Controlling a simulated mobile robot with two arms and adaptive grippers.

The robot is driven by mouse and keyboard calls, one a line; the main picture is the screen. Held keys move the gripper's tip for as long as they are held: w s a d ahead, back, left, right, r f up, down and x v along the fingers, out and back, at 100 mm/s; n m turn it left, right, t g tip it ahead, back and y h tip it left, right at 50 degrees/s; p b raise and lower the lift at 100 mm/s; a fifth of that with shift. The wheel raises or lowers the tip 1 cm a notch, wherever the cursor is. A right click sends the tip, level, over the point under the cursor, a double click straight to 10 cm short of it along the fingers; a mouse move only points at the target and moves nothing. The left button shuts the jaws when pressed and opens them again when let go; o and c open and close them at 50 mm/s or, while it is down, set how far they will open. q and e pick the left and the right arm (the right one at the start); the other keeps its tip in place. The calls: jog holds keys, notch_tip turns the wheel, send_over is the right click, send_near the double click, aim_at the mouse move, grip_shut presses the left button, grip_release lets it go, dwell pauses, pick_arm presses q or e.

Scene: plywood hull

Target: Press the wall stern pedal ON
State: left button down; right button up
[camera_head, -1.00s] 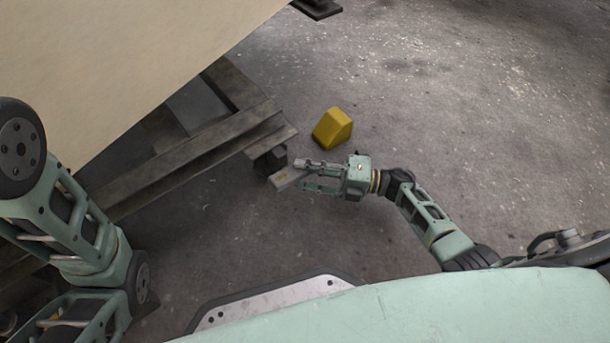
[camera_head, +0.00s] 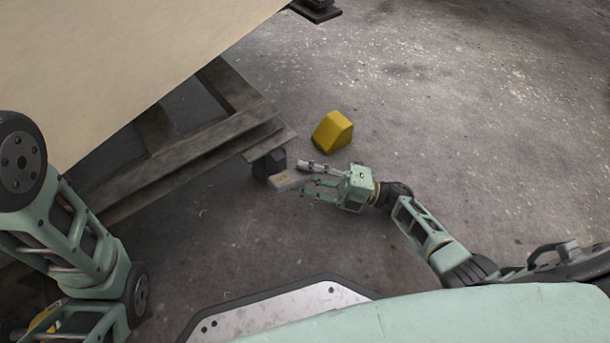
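A small light-grey flat piece with a yellowish mark (camera_head: 287,181) sits low beside a dark block (camera_head: 268,164) at the end of the wooden beam. It looks like the pedal, but I cannot read its marking or tell its ON/OFF state. My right gripper (camera_head: 306,179) points left at it, with its two fingers apart. The fingertips are at the right end of the grey piece; I cannot tell whether they touch it. My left arm (camera_head: 70,235) shows at the left edge, but its gripper is out of view.
A large pale plywood panel (camera_head: 110,60) fills the upper left, above grey wooden beams (camera_head: 190,160). A yellow wedge-shaped block (camera_head: 332,132) lies on the concrete floor (camera_head: 470,120) just beyond my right gripper. The floor to the right is clear.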

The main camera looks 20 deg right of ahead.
jog(key=shift+o, duration=0.7)
jog(key=shift+r, duration=0.25)
jog(key=shift+d+f, duration=0.1)
jog(key=shift+f, duration=0.2)
jog(key=v, duration=0.7)
jog(key=shift+s+d, duration=0.1)
jog(key=shift+d, duration=0.05)
